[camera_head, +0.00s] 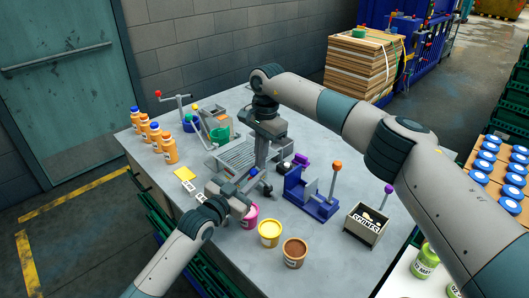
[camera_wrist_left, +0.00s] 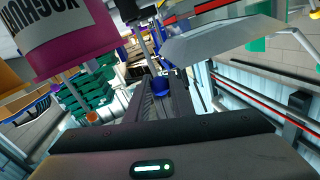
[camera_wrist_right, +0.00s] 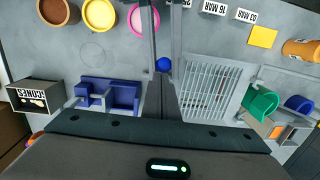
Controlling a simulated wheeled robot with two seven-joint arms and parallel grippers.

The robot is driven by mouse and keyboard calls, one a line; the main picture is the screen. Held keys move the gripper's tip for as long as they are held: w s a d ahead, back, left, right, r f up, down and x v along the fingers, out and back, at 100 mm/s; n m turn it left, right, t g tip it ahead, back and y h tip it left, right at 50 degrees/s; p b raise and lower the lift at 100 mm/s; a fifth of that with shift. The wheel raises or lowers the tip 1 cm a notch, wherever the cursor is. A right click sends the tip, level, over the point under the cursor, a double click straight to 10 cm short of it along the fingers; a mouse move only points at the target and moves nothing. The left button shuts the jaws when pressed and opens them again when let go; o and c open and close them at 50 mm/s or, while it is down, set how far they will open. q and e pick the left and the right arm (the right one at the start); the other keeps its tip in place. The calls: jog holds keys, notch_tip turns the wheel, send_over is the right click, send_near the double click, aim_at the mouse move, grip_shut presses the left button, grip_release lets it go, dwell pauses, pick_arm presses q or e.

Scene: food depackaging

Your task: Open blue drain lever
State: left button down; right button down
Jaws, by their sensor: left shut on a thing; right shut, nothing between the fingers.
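The blue drain lever shows as a round blue knob (camera_head: 253,171) at the right front corner of the metal drain grate (camera_head: 238,156). In the left wrist view the knob (camera_wrist_left: 160,87) is at the tips of my left gripper (camera_wrist_left: 158,92), which is shut on it. In the head view my left gripper (camera_head: 247,184) reaches in from the front left. My right gripper (camera_head: 261,166) points down beside the grate, shut and empty. In the right wrist view the knob (camera_wrist_right: 163,64) lies just beyond the right fingertips (camera_wrist_right: 163,80). The lever's stem is mostly hidden.
A pink yoghurt cup (camera_head: 249,216) stands close to my left gripper, with yellow (camera_head: 269,233) and brown (camera_head: 294,252) cups beside it. A blue press (camera_head: 312,197) stands right of the grate. Orange bottles (camera_head: 169,149) line the left edge; a scones box (camera_head: 366,225) is right.

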jog(key=shift+s+a+f, duration=0.45)
jog(key=shift+s+a, duration=0.15)
pick_arm(q)
jog(key=c, duration=1.5)
grip_release()
jog(key=shift+c, duration=0.2)
jog(key=shift+f, duration=0.1)
pick_arm(e)
jog(key=shift+w+f, duration=0.1)
jog(key=shift+w, duration=0.1)
pick_arm(q)
jog(key=v, duration=1.2)
jog(key=shift+w, duration=0.1)
